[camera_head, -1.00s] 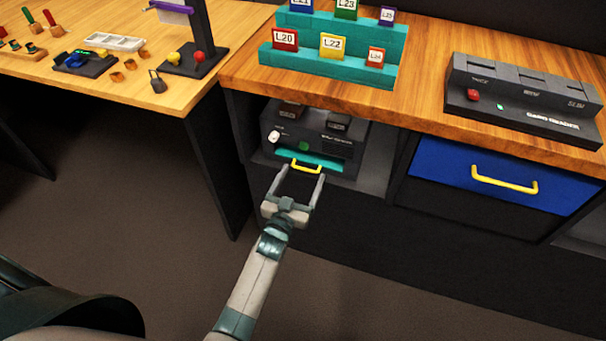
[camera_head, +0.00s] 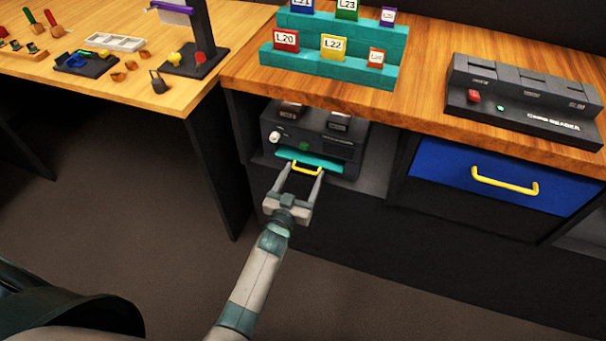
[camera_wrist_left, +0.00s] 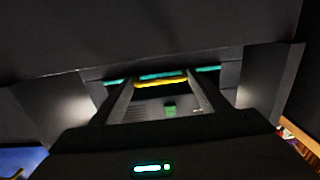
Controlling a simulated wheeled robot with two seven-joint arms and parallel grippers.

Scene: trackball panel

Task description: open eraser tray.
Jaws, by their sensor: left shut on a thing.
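The eraser tray is a teal strip (camera_head: 325,164) at the bottom front of a dark grey device (camera_head: 338,148) in the cabinet's open bay. A yellow handle (camera_head: 307,169) sticks out from its front. My left gripper (camera_head: 305,171) comes from below, with its two fingers at the ends of the handle, and is shut on it. In the left wrist view, the yellow handle (camera_wrist_left: 160,83) lies between the fingertips, with teal tray parts (camera_wrist_left: 208,69) beside it. How far the tray stands out from the device is hard to tell. My right gripper is not in view.
The device has a white knob (camera_head: 275,137) and a green button (camera_head: 304,146). A blue drawer (camera_head: 440,170) with a yellow handle (camera_head: 505,187) is to the right. A teal rack of labelled cartridges (camera_head: 345,65) stands above on the wooden counter. Open floor lies below left.

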